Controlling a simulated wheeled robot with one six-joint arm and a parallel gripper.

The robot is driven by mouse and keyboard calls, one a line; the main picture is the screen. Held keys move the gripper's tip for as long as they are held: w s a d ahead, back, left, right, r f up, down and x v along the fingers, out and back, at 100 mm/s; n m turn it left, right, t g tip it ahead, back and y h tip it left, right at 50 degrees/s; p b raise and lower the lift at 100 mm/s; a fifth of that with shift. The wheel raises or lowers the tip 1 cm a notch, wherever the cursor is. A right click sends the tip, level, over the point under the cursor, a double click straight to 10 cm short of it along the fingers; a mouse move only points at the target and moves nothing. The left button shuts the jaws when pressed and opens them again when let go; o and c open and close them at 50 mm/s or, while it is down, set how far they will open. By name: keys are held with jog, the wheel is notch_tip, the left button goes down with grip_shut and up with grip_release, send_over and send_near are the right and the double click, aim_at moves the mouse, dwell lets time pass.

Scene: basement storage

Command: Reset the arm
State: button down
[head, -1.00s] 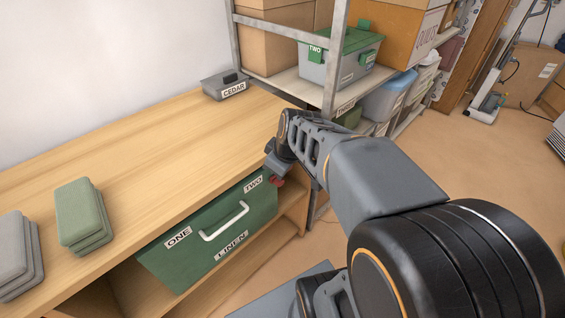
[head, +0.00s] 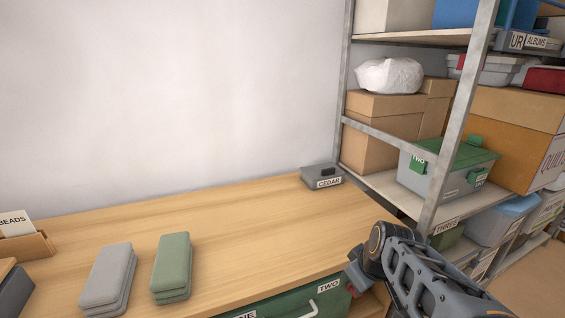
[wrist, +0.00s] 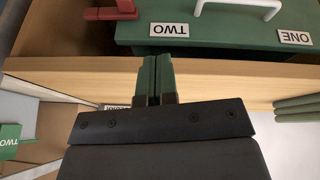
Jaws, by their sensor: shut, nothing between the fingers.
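My arm (head: 425,280) reaches in from the lower right in the head view, beside the front right corner of the wooden counter. My gripper (wrist: 159,60) shows in the wrist view with its two fingers together and nothing held. The fingers overlap the counter's front edge in that view. In the head view the fingertips cannot be made out. The green bin (head: 285,304) under the counter is partly cut off; its TWO and ONE labels and white handle show upside down in the wrist view (wrist: 220,35). A red piece (wrist: 112,10) is beside the bin.
On the counter (head: 235,228) are a grey CEDAR box (head: 318,178), a green stack (head: 172,265), a grey stack (head: 108,278) and a BEADS holder (head: 28,245). A metal shelf rack (head: 455,125) with boxes stands right. The counter's middle is clear.

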jog(key=s+a+r+m+p, duration=0.2)
jog(key=s+r+p, duration=0.1)
jog(key=r+p, duration=0.5)
jog(key=s+a+r+m+p, duration=0.2)
jog(key=r+m+p, duration=0.1)
jog(key=r+p, duration=0.5)
jog(key=shift+s+a+r+g+h, duration=0.3)
jog(key=shift+s+r+g, duration=0.1)
jog(key=shift+r, duration=0.1)
